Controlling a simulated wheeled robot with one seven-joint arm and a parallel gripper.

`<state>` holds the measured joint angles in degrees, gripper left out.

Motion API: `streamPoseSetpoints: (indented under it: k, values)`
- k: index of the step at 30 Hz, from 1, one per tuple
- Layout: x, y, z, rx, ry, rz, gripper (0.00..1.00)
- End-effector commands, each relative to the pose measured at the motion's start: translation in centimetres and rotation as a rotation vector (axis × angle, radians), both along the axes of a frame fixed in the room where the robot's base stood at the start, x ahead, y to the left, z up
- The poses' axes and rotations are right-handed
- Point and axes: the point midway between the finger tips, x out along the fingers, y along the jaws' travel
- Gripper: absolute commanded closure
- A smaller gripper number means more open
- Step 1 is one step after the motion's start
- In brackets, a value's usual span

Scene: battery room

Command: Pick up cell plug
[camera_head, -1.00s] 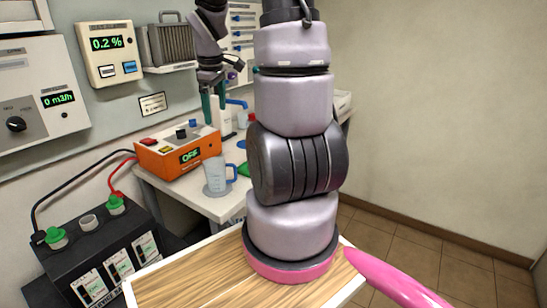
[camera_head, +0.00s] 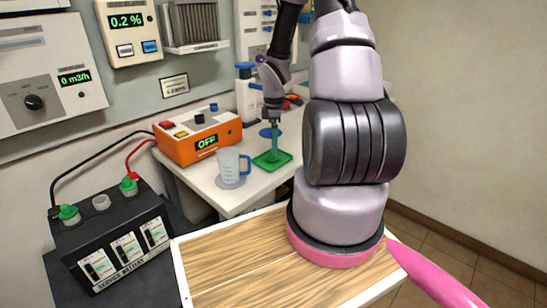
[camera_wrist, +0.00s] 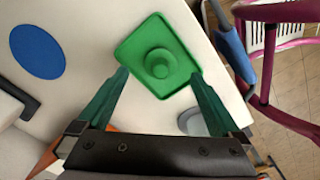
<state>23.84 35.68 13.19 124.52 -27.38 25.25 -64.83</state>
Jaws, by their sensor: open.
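The green cell plug (camera_wrist: 160,63) stands on a green square tray (camera_wrist: 133,46) in the wrist view. In the head view the tray (camera_head: 287,158) lies on the white bench, with the plug mostly hidden by my fingers. My gripper (camera_wrist: 159,74) is open, its two green fingers pointing at the tray. The plug lies between and slightly beyond the fingertips in the wrist view, with no visible contact. In the head view my gripper (camera_head: 273,152) hangs just over the tray. The black service battery (camera_head: 118,245) has two green plugs and a pale uncovered opening (camera_head: 101,203).
A measuring jug (camera_head: 228,165) with a blue handle stands left of the tray. An orange unit (camera_head: 200,138) reading OFF is behind it. A white bottle (camera_head: 245,95) and a blue disc (camera_wrist: 38,52) are nearby. A wooden-topped surface (camera_head: 230,265) is in front.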

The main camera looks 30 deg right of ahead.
Motion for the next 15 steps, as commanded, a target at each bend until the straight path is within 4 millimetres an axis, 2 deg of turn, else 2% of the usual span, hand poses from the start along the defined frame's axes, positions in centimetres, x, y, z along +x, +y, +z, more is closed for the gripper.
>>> streamPoseSetpoints:
  k: [9,15]
  values:
    - [0.1,0.5,-4.4,0.0,0.002,0.001,0.0]
    - [0.1,0.5,-5.0,0.0,-0.001,-0.001,0.0]
